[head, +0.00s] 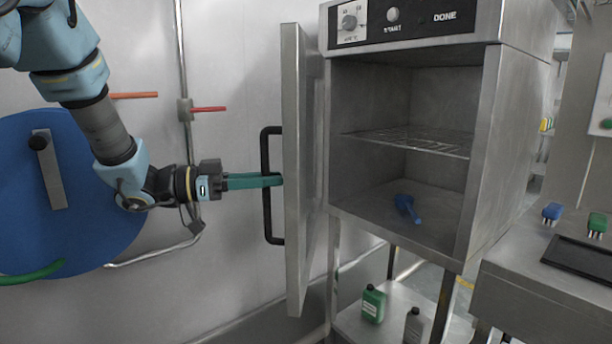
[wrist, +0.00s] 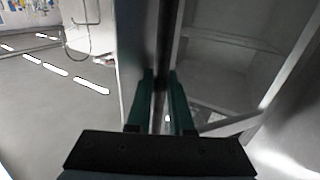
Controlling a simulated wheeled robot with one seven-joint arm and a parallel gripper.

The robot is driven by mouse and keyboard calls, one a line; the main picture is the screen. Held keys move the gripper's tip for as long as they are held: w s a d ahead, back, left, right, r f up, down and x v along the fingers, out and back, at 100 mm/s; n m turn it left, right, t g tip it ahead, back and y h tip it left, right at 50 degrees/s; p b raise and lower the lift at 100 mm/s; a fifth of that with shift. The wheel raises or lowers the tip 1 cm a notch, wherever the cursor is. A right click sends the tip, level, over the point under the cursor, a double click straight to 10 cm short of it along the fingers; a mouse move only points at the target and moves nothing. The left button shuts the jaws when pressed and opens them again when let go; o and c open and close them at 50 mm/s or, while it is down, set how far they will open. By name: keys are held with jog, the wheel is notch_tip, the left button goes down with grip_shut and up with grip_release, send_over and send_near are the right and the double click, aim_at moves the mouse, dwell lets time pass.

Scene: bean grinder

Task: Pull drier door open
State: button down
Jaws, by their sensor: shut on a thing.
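The drier (head: 411,130) is a grey metal box with a control panel on top. Its door (head: 293,225) stands wide open, swung out to the left and seen almost edge-on. A black handle (head: 267,217) sits on the door's outer face. My gripper (head: 274,181) reaches in from the left with its green fingers closed on the handle's upright bar. In the wrist view the fingers (wrist: 163,92) stand on both sides of a dark bar. The exact contact is partly hidden.
Inside the drier are a wire shelf (head: 415,141) and a blue object (head: 406,207) on the floor. A green bottle (head: 373,305) and a grey bottle (head: 413,326) stand below. Red and orange valve levers and a blue disc (head: 85,230) are at the left wall.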

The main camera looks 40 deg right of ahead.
jog(key=w+a, duration=0.2)
jog(key=w, duration=0.1)
jog(key=w+a, duration=0.1)
jog(key=w, duration=0.1)
jog(key=shift+a+p, duration=0.1)
jog(key=shift+p, duration=0.2)
jog(key=c, duration=0.8)
grip_release()
notch_tip(320, 180, up, 10)
jog(key=shift+b, duration=0.3)
